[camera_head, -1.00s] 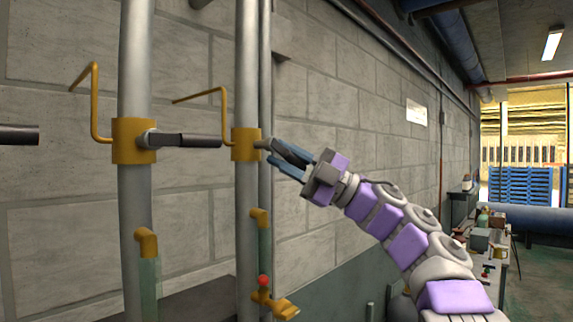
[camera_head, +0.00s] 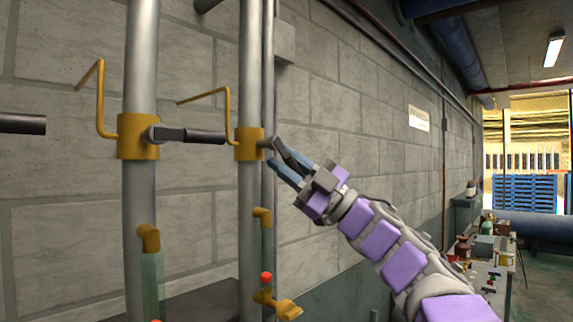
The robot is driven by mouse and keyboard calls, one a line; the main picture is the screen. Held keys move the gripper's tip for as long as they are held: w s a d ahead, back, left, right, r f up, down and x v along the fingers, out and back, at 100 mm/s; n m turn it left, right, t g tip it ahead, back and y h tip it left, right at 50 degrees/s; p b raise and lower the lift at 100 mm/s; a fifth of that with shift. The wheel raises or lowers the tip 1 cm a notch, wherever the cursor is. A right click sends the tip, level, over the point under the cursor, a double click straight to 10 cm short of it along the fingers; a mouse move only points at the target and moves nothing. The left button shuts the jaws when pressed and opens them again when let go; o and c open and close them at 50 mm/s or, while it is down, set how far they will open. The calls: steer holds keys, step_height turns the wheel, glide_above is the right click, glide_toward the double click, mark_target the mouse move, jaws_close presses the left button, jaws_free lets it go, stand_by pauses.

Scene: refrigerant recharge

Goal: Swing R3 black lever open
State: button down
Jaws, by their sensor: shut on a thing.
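My gripper (camera_head: 281,156) is at the right-hand pipe's valve, in the middle of the head view. Its blue-grey fingers are shut on the black lever of that valve, most of which they hide. Only the lever's grey stub (camera_head: 266,143) shows clearly, at the right side of the yellow valve collar (camera_head: 249,144). I see no R3 label. On the left pipe, another yellow collar (camera_head: 137,137) carries a black lever (camera_head: 205,137) that points right, toward the right pipe.
Bent yellow rods (camera_head: 101,95) rise beside both collars. Lower down, a small yellow valve (camera_head: 275,304) with a red ball sits by the right pipe. A block wall (camera_head: 350,110) runs behind. A cluttered bench (camera_head: 490,265) stands at the right.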

steer(key=shift+f, duration=0.1)
steer(key=c, duration=1)
jaws_free()
steer(key=shift+c, duration=0.2)
steer(key=v, duration=1.7)
steer(key=shift+d, duration=0.2)
steer(key=shift+w, duration=0.1)
